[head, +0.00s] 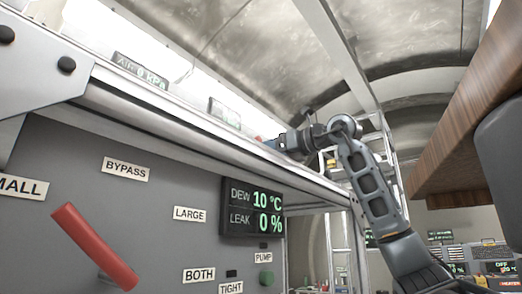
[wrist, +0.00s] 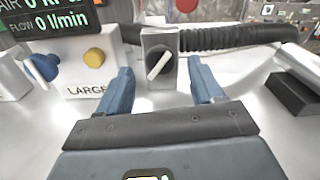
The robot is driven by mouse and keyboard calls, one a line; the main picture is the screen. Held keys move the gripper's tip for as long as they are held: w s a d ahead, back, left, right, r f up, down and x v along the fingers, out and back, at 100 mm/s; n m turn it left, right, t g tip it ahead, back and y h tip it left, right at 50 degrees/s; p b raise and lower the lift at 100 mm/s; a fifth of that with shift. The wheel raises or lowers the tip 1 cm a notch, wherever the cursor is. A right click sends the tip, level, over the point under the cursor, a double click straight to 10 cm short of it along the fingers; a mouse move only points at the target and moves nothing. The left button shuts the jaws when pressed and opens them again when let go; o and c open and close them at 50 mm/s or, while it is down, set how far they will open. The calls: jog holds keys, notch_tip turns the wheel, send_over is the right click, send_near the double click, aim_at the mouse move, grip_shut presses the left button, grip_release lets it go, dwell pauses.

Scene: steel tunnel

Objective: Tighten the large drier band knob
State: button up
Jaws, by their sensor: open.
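In the wrist view, a black round knob with a white pointer bar (wrist: 160,64) sits on the face of a grey block (wrist: 160,38). The bar is tilted, its upper end to the right. I cannot tell for sure which knob is the large drier's band knob. My gripper (wrist: 163,72) is open, its blue fingers on either side of the black knob, apparently not touching it. In the head view my gripper (head: 272,144) is over the ledge, its fingertips partly hidden.
A blue lever knob (wrist: 44,68) is at left, and a black ribbed hose (wrist: 225,38) runs behind the block. A dark box (wrist: 293,98) lies at right. The head view shows a grey panel with a red lever (head: 95,245) and a DEW/LEAK display (head: 252,208) below the ledge.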

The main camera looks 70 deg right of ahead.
jog(key=shift+p+x, duration=0.3)
jog(key=shift+x, duration=1.1)
jog(key=shift+c, duration=0.3)
jog(key=c, duration=1)
